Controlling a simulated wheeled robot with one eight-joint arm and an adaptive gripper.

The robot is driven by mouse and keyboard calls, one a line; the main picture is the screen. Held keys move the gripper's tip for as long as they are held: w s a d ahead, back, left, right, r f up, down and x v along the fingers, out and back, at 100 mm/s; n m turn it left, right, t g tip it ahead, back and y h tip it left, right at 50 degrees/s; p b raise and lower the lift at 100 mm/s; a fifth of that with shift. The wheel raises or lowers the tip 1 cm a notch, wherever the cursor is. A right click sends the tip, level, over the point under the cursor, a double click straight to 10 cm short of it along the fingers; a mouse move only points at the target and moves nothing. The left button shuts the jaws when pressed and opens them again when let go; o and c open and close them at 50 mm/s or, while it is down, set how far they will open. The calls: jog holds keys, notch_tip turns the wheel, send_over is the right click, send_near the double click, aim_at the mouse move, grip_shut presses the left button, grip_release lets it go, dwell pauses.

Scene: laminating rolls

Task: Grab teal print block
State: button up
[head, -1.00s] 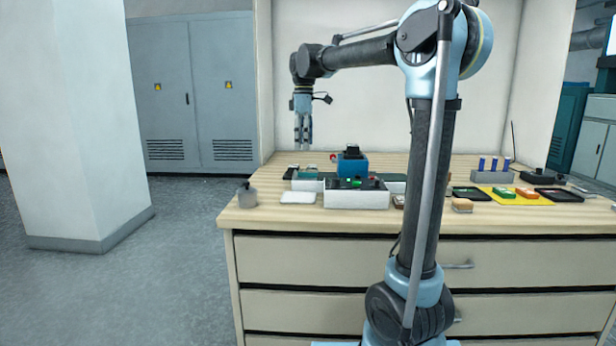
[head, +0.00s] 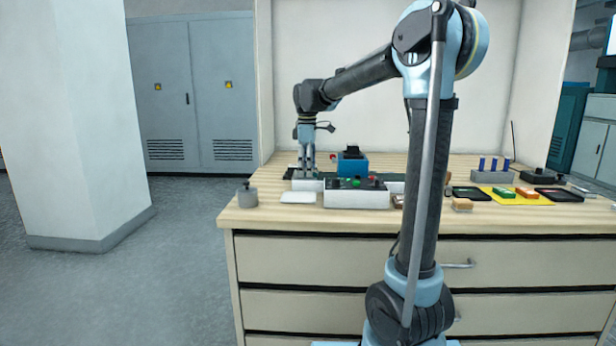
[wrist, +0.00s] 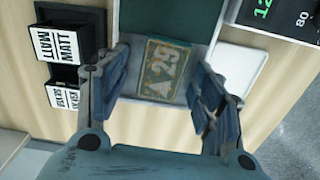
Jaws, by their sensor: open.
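My gripper is open, with a finger on each side of the block. I cannot tell whether either finger touches it. In the head view my gripper (head: 306,175) points straight down at the left part of the workbench, low behind a white pad. The block cannot be made out there.
Black boxes labelled "MATT" (wrist: 68,43) stand left of the fingers. A dark display unit (wrist: 285,18) is at upper right. In the head view, a control box (head: 357,198) and blue machine (head: 352,165) stand right of my gripper. A grey weight (head: 247,198) sits at the bench's left edge.

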jog(key=c, duration=1.1)
